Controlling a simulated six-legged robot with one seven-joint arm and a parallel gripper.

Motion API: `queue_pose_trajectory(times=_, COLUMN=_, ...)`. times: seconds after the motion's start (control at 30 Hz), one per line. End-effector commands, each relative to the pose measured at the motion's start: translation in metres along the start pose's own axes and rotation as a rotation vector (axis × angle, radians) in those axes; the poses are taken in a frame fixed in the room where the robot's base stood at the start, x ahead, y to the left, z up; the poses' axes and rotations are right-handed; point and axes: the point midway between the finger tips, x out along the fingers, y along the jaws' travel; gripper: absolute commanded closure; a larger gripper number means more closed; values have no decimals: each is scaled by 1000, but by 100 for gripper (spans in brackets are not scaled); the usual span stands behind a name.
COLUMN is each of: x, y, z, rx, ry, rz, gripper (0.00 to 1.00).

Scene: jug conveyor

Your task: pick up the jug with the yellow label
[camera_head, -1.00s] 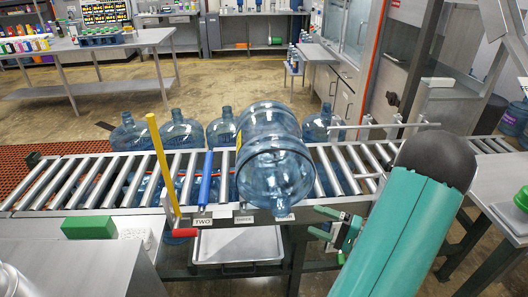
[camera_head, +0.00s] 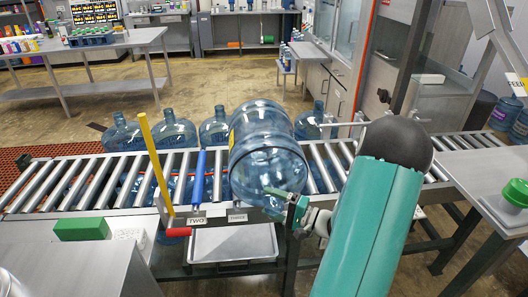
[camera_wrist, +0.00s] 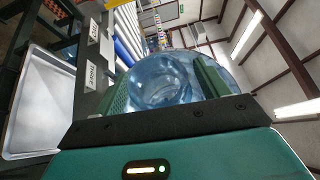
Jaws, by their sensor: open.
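My gripper (camera_head: 292,205) is open at the jug's lower right front. In the wrist view, the jug's round end (camera_wrist: 163,84) shows between and beyond the two green fingers of my gripper (camera_wrist: 165,90). I cannot tell whether a finger touches it.
The roller conveyor (camera_head: 40,187) runs across the view. Several upright jugs (camera_head: 172,130) stand behind the conveyor. A metal tray (camera_head: 233,243) sits below. A green block (camera_head: 82,229) lies at left.

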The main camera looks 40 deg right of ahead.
Motion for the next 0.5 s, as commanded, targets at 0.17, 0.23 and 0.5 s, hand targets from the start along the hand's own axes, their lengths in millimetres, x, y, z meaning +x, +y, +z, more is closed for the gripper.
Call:
queue_pose_trajectory(times=0.17, x=0, y=0, z=0, rx=0, ry=0, rz=0, gripper=26)
queue_pose_trajectory(times=0.23, x=0, y=0, z=0, rx=0, ry=0, rz=0, gripper=36)
queue_pose_trajectory(times=0.5, x=0, y=0, z=0, rx=-1, ry=0, rz=0, gripper=89)
